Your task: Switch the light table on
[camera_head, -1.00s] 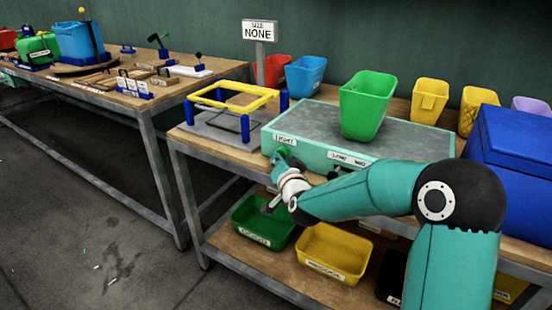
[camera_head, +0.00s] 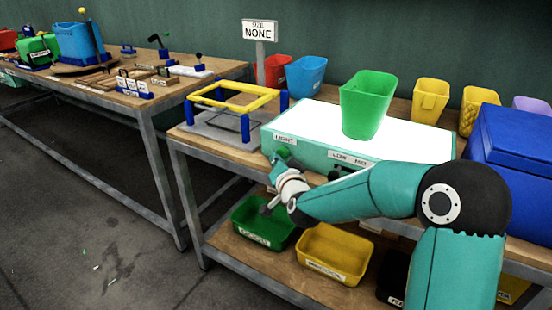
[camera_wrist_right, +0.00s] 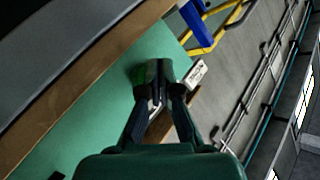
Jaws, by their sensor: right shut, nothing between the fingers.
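The light table (camera_head: 300,122) is a teal box on the workbench, and its top glows bright white. A green button (camera_head: 283,152) sits on its front face below a label reading LIGHT. My right gripper (camera_head: 279,162) is shut and empty with its tips at the button. In the right wrist view the shut fingertips (camera_wrist_right: 156,66) are against or very close to the green button (camera_wrist_right: 138,74), which they partly cover. I cannot tell whether they touch. My left gripper is not in view.
A green bin (camera_head: 366,103) stands on the lit top. A yellow frame (camera_head: 232,97) on blue posts stands left of the light table, and a blue box (camera_head: 510,160) stands right. Green (camera_head: 262,222) and yellow trays (camera_head: 334,252) sit on the lower shelf.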

